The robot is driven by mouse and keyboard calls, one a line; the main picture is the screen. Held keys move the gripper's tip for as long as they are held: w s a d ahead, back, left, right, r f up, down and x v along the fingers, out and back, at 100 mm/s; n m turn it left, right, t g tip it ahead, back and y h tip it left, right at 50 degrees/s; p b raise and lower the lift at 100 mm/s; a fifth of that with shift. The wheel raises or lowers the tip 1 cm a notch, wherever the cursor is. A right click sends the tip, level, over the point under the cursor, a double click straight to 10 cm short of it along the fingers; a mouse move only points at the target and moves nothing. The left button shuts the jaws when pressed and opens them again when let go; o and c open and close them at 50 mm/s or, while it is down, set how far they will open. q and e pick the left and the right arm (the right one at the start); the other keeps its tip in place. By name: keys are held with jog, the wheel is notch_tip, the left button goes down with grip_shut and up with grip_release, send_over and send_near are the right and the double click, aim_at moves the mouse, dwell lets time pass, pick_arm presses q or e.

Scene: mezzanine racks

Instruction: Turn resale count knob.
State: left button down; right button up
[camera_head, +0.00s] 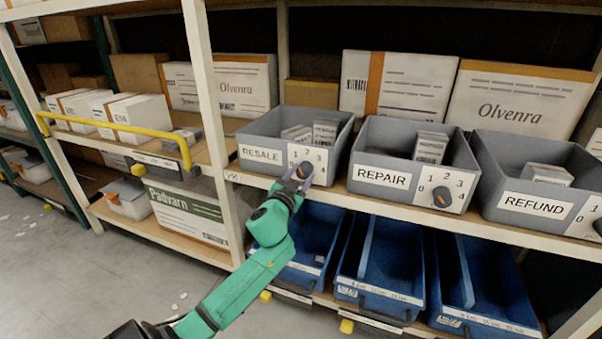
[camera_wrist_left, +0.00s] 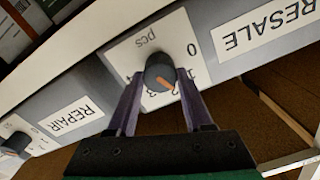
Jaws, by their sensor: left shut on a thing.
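The resale count knob (camera_head: 305,169) is a dark round knob with an orange pointer, on the white number plate of the grey RESALE bin (camera_head: 257,173). In the left wrist view the knob (camera_wrist_left: 159,67) sits between the two purple fingers of my left gripper (camera_wrist_left: 161,76), which is shut on it. The orange pointer points roughly toward the 2. The 0 shows clear of the fingers; the other numbers are partly covered. In the head view my green left arm reaches up to the knob, with the left gripper (camera_head: 293,184) at the plate.
The REPAIR bin (camera_head: 376,176) with its own knob (camera_head: 441,197) stands right of RESALE, then the REFUND bin (camera_head: 534,205). Blue bins (camera_head: 379,275) fill the shelf below. A white rack post (camera_head: 211,110) and a yellow rail (camera_head: 110,127) are on the left.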

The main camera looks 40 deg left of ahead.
pick_arm(q)
jog(key=m+p, duration=0.1)
jog(key=m, duration=0.3)
pick_arm(e)
jog(key=s, duration=0.2)
jog(key=shift+s+d+r, duration=0.1)
jog(key=shift+s+d, duration=0.2)
jog(key=shift+s, duration=0.05)
pick_arm(q)
jog(key=shift+f+m, duration=0.1)
jog(key=shift+m, duration=0.2)
jog(key=shift+c, duration=1.5)
grip_release()
